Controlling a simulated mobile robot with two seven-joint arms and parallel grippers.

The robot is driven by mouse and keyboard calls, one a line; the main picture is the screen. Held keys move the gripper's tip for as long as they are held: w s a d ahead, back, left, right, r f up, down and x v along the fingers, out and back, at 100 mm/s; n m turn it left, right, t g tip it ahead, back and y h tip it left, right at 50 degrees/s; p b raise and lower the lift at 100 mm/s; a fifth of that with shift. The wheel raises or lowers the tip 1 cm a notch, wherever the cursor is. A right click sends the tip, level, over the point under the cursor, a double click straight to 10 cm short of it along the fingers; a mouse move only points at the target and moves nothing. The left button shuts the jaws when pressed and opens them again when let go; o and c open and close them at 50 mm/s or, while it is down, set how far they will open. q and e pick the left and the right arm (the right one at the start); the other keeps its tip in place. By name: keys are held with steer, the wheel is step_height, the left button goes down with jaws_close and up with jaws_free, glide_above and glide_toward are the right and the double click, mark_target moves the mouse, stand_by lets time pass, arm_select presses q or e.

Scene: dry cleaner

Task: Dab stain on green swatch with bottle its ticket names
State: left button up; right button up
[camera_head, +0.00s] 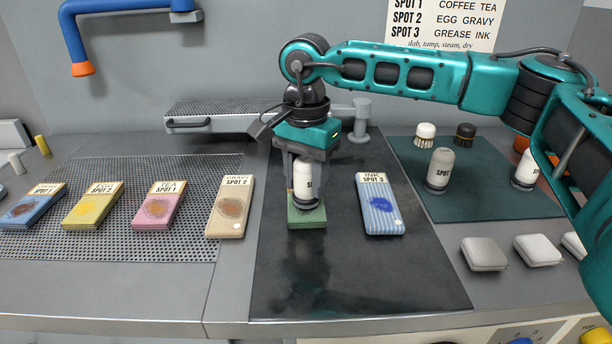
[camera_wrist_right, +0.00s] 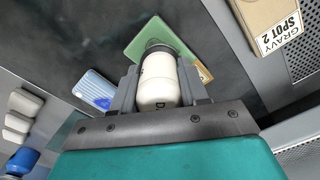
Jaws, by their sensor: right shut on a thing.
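The green swatch (camera_head: 308,217) lies on the dark mat between the tan gravy swatch and the striped ink swatch. Its stain is hidden under a bottle, and its ticket is not readable. My right gripper (camera_head: 306,172) points down over the swatch, shut on a white bottle (camera_head: 304,184) with a dark end pointing down. My left gripper is not in view.
A grey bottle (camera_head: 439,168) and a white bottle (camera_head: 525,168) stand on the green mat (camera_head: 470,205), with two brushes behind. Blue, yellow, pink and tan gravy swatches (camera_head: 230,207) lie left; the striped ink swatch (camera_head: 381,222) lies right. A wall chart (camera_head: 440,20) lists Spot 1–3.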

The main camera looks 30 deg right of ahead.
mark_target(306, 159)
steer(key=shift+f+b, duration=0.35)
steer(key=shift+f, duration=0.15)
stand_by(0.9)
steer(key=shift+r+p, duration=2.55)
steer(key=shift+r, duration=0.95)
